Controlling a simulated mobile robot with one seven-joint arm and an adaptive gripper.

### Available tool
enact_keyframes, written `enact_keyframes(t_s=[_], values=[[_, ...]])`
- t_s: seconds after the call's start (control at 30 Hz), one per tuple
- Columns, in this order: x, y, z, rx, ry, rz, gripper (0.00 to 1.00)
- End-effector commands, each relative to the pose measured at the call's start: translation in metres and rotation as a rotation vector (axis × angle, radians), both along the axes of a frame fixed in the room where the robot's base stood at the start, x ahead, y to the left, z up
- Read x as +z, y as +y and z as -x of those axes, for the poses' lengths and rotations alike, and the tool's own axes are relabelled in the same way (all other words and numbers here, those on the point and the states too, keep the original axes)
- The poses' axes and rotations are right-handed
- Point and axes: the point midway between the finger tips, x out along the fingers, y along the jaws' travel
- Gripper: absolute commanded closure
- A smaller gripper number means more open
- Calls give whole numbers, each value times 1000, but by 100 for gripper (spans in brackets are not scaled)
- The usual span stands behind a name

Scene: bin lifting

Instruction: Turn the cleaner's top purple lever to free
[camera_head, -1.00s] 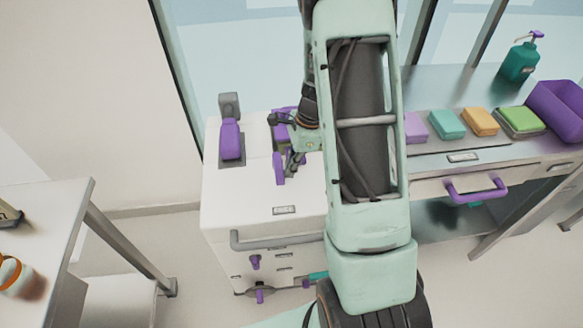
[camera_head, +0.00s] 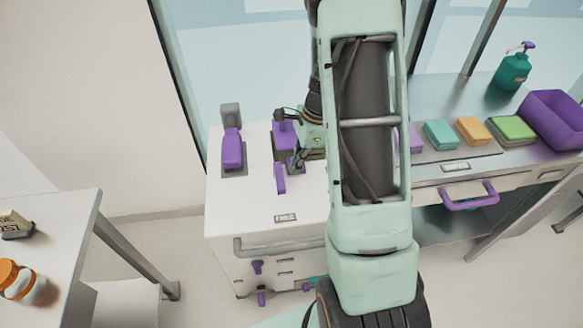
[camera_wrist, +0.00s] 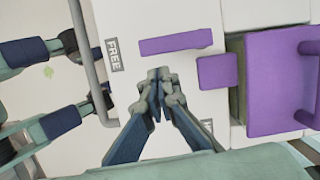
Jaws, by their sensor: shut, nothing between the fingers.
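The cleaner is a white cabinet (camera_head: 232,210) with a flat top. Its top purple lever (camera_head: 280,179) is a slim bar near the purple block (camera_head: 283,134). In the wrist view, the lever (camera_wrist: 175,42) lies above my fingertips, its left end towards a label reading FREE (camera_wrist: 114,55). In the head view, the lever also points towards that front label (camera_head: 285,217). My gripper (camera_head: 297,165) is just right of the lever, low over the top. In the wrist view, my gripper (camera_wrist: 159,80) has its fingertips together, empty and apart from the lever.
Another purple handle (camera_head: 232,150) stands on the cabinet's left. A grey bar (camera_head: 280,243) and small purple levers (camera_head: 257,267) are on its front. A steel counter (camera_head: 430,100) with coloured blocks and a purple bin (camera_head: 553,120) is at right. A table (camera_head: 55,225) stands at left.

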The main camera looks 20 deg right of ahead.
Motion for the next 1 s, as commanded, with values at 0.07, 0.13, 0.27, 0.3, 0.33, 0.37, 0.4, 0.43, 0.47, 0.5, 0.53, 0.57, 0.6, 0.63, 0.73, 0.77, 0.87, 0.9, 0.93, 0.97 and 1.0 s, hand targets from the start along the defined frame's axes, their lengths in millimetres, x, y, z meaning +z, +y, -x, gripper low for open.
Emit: enact_keyframes(t_s=[0.07,0.13,0.27,0.3,0.33,0.37,0.4,0.43,0.47,0.5,0.53,0.57,0.6,0.63,0.73,0.77,0.87,0.9,0.93,0.97,1.0], values=[[20,-4,1,0,-1,0,100],[29,-7,1,1,-1,0,100],[39,-11,2,1,-1,0,100],[40,-12,3,1,-1,0,100],[40,-12,3,1,-1,0,100],[41,-12,3,1,0,0,100],[40,-13,3,2,0,0,100],[40,-13,3,2,0,0,100],[40,-13,3,2,0,0,100],[40,-13,3,2,0,0,100],[39,-13,3,2,0,0,100],[39,-13,3,2,0,0,100],[39,-13,3,2,0,1,100],[39,-13,3,2,0,1,100],[39,-12,3,2,0,1,100],[39,-12,3,2,0,1,100],[40,-12,3,4,-1,2,100],[40,-13,3,10,-3,6,100],[41,-13,2,22,-6,14,100],[42,-13,1,38,-11,24,100],[44,-15,0,70,-20,46,100]])
